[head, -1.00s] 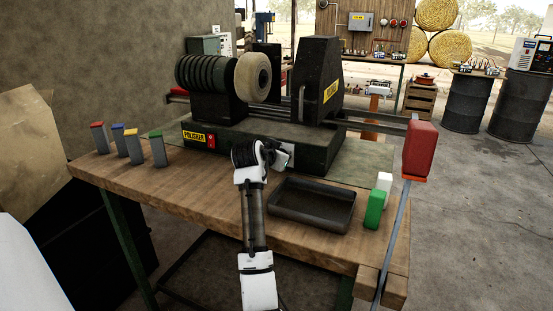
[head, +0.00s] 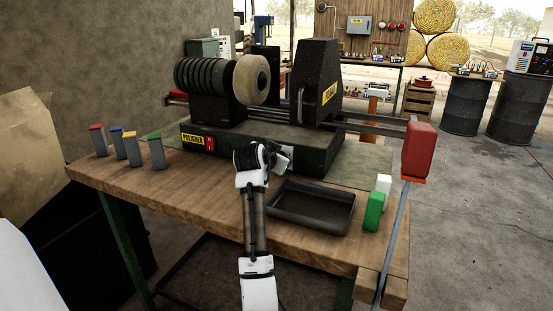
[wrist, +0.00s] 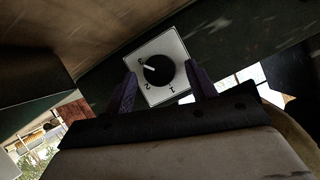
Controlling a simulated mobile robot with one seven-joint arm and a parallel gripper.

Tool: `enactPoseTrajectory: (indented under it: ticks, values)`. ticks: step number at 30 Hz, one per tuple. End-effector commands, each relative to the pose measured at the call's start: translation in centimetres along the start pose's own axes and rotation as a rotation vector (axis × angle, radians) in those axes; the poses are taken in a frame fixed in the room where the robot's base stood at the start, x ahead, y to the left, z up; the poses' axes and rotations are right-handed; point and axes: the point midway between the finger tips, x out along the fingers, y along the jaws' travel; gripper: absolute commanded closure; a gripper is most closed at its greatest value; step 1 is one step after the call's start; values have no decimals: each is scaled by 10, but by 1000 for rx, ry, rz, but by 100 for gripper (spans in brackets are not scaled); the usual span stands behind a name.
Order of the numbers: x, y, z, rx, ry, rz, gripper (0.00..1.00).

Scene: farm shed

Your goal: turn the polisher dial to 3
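The polisher (head: 262,140) stands on the wooden bench, with a yellow label and a red switch on its front. Its dial (wrist: 158,71) is a round black knob on a white square plate (wrist: 176,48) in the wrist view. The knob's white pointer line points up-left, towards that third mark. My gripper (wrist: 161,72) is open, its two purple fingers on either side of the dial with gaps visible.
A dark empty tray (head: 312,207) lies just right of my arm. Green (head: 374,211) and white (head: 384,184) blocks stand at the bench's right end, near a red block (head: 419,150) on a bar. Several colour-topped grey blocks (head: 133,151) stand at the left.

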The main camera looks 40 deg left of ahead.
Motion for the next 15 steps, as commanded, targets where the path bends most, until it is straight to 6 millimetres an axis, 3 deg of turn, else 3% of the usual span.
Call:
enactPoseTrajectory:
  ticks: [8,15]
  values:
    - [-8,-1,0,-1,3,-2,44]
    - [-55,0,1,1,5,-4,44]
